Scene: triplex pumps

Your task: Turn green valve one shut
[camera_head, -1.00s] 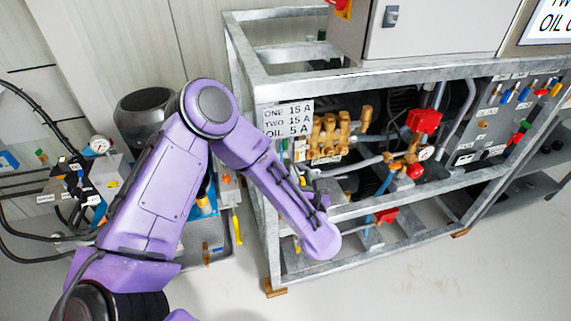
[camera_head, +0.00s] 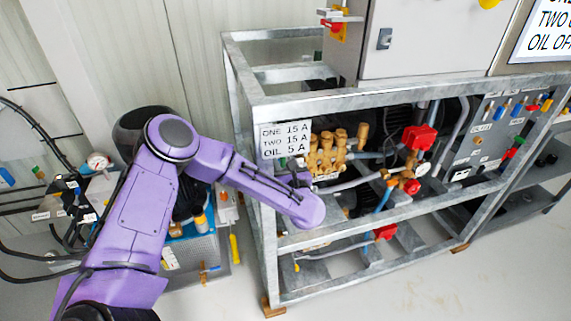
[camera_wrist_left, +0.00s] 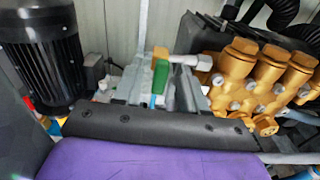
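In the left wrist view a small green handle (camera_wrist_left: 160,76) stands beside a brass fitting and a pale pipe, left of a gold pump head (camera_wrist_left: 262,75). The same gold pump head shows in the head view (camera_head: 326,152), inside the grey frame. I cannot read a label on this green handle. My left arm reaches across the front left of the frame. My left gripper (camera_head: 302,180) is mostly hidden behind the purple wrist, and its fingers cannot be made out. My right gripper is not in view.
The metal frame (camera_head: 262,225) has rails close around my left wrist. A sign (camera_head: 285,140) hangs at its left corner. Red valve parts (camera_head: 418,137) and a panel with coloured handles (camera_head: 495,125) lie to the right. The floor (camera_head: 400,285) in front is clear.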

